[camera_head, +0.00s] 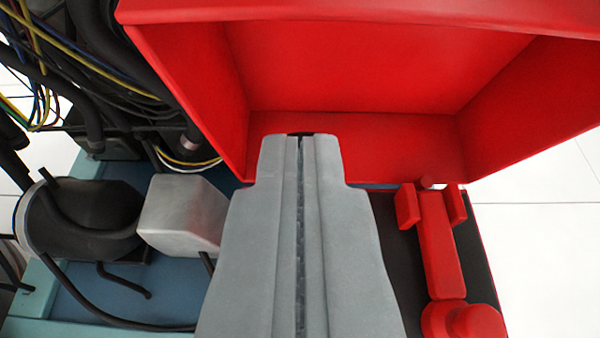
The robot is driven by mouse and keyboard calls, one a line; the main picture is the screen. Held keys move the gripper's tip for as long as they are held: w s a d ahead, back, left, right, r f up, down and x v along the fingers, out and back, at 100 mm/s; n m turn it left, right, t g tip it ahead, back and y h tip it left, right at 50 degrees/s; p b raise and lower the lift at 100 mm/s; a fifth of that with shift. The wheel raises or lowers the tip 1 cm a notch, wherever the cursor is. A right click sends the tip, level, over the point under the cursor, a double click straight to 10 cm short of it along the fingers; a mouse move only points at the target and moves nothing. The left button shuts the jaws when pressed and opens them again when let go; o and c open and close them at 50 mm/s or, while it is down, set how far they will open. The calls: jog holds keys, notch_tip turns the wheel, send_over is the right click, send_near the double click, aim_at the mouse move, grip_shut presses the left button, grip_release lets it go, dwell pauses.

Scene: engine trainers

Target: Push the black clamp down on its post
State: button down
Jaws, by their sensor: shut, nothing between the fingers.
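My gripper (300,142) is shut and empty, its two grey fingers pressed together along a thin seam in the middle of the view. Its tips reach to the lower edge of a red open-fronted box. A small dark sliver (300,134) shows just past the fingertips; it may be part of the black clamp, but I cannot tell. The rest of the clamp and its post cannot be made out, and my fingers cover that area. Whether the fingers touch anything is not clear.
The red box (360,70) has walls left and right of my fingertips. A red lever (440,245) on a black panel is at the right. A silver block (182,215), a black cylinder (82,220) and cables (85,65) crowd the left.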

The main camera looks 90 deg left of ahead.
jog(key=shift+x, duration=2.4)
jog(key=shift+d, duration=0.15)
